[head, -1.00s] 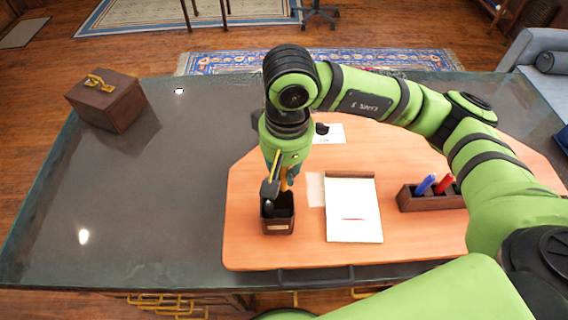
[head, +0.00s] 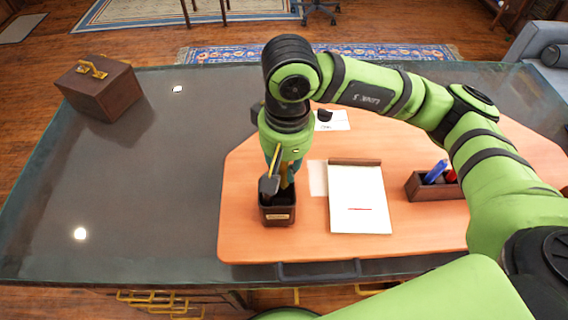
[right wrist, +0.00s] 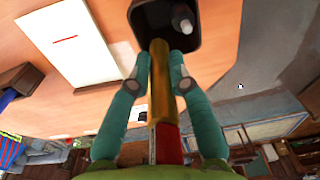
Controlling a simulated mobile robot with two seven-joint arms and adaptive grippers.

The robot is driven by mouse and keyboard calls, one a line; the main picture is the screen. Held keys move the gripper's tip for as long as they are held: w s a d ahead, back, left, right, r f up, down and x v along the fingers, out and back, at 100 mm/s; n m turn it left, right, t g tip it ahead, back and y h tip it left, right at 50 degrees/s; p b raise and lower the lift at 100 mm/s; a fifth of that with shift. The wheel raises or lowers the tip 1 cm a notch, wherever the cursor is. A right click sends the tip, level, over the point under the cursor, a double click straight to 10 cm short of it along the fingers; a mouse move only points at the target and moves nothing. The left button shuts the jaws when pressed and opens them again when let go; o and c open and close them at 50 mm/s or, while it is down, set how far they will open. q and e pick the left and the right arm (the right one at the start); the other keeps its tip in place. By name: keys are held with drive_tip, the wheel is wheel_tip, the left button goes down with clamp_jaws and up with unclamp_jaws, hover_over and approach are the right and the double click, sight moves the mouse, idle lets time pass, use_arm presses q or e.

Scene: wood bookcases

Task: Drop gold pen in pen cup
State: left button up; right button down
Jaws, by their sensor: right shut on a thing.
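The pen cup (head: 278,215) is a dark square holder with a small label, upright on the orange desk pad. My right gripper (head: 279,182) is directly above its opening, pointing down. In the right wrist view its teal fingers (right wrist: 158,72) are shut on the gold pen (right wrist: 159,85), which has a red end nearer the palm. The pen's far end overlaps the rim of the cup (right wrist: 150,14); I cannot tell how far inside it is. A pale round-ended item shows inside the cup. In the head view the fingers mostly hide the pen. My left gripper is out of view.
A white notepad (head: 358,205) lies right of the cup. A dark holder (head: 428,190) with a blue and a red marker stands farther right. A brown box (head: 100,90) with a gold handle sits at the back left. The dark desktop left of the pad is clear.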

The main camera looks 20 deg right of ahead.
drive_tip(key=c, duration=1.1)
unclamp_jaws()
drive_tip(key=shift+o, duration=0.2)
drive_tip(key=r, duration=1.2)
drive_tip(key=shift+s+d, duration=0.15)
drive_tip(key=shift+s, duration=0.05)
